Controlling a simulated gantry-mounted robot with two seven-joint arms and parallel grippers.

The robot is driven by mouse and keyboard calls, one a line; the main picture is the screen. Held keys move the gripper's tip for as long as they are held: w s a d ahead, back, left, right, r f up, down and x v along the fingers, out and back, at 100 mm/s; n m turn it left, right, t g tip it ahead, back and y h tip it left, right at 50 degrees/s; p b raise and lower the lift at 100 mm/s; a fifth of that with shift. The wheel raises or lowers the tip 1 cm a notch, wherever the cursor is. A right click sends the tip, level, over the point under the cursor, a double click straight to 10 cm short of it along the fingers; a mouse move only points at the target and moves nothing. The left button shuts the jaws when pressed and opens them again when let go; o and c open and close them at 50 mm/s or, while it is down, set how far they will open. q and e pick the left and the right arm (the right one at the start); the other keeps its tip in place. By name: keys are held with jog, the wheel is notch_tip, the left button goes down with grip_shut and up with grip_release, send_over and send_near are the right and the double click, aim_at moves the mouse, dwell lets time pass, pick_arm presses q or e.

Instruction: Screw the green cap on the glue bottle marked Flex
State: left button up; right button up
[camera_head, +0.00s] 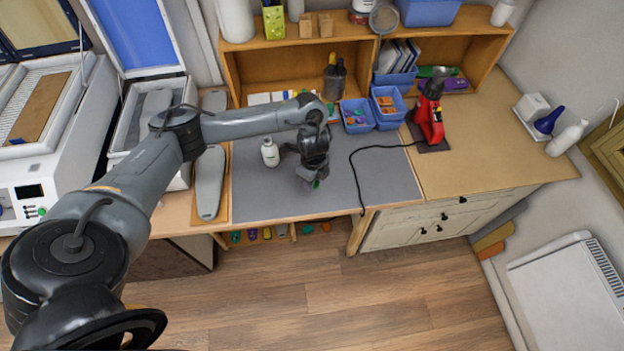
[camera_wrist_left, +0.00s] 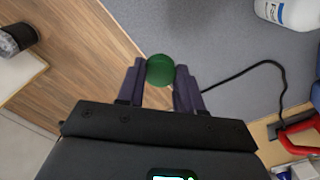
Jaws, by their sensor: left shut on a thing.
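The green cap (camera_wrist_left: 160,70) is between the fingertips of my left gripper (camera_wrist_left: 160,82), which is shut on it. In the head view the left gripper (camera_head: 313,183) hangs over the front part of the grey mat, with a bit of the green cap (camera_head: 316,184) showing at its tip. A white bottle (camera_head: 270,153) stands upright on the mat, to the left of the gripper and apart from it. My right gripper is not in view.
The grey mat (camera_head: 385,180) is bare to the right, crossed by a black cable (camera_head: 355,172). A red device (camera_head: 428,120) stands right of the mat. Blue bins (camera_head: 355,115) sit behind. A grey insole-shaped piece (camera_head: 209,182) lies at the left.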

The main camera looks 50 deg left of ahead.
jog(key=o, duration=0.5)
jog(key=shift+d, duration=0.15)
